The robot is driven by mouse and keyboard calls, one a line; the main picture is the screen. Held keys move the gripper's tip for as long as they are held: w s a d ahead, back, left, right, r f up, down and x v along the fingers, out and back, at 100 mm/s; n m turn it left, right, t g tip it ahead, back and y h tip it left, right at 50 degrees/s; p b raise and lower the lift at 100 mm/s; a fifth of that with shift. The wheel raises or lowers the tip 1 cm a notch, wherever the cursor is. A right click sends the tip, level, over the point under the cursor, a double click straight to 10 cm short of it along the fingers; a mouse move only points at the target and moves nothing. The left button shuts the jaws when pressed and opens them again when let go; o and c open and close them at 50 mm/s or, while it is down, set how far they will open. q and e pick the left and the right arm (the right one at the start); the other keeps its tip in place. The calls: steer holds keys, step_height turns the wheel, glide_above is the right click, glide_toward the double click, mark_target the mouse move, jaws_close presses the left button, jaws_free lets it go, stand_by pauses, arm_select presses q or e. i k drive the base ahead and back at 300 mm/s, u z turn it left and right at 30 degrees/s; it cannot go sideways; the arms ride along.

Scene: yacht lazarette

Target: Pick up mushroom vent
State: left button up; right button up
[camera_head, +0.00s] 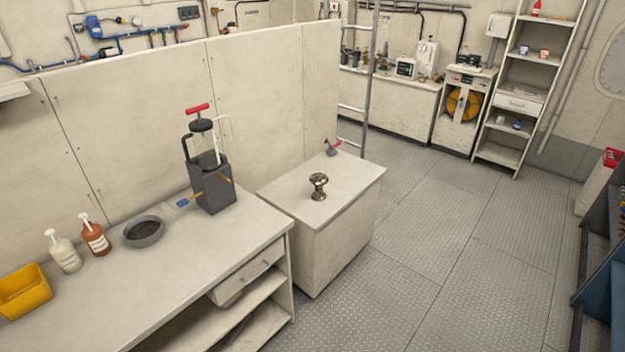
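A small shiny metal piece with a rounded cap and a flared foot, which looks like the mushroom vent (319,186), stands upright on the white top of a low cabinet (345,190) in the middle of the head view. Nothing touches it. Neither my left nor my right gripper is in this view.
A white bench (190,260) on the left holds a grey pump (212,180), a dark bowl (143,232), two bottles and a yellow bin (24,291). A small red-handled item (332,148) sits behind the vent. The metal floor (450,240) to the right is clear.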

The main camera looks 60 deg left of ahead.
mark_target(319, 180)
steer(key=u, duration=0.4)
steer(key=i, duration=1.95)
steer(key=u, duration=1.3)
steer(key=i, duration=1.15)
steer(key=u, duration=1.1)
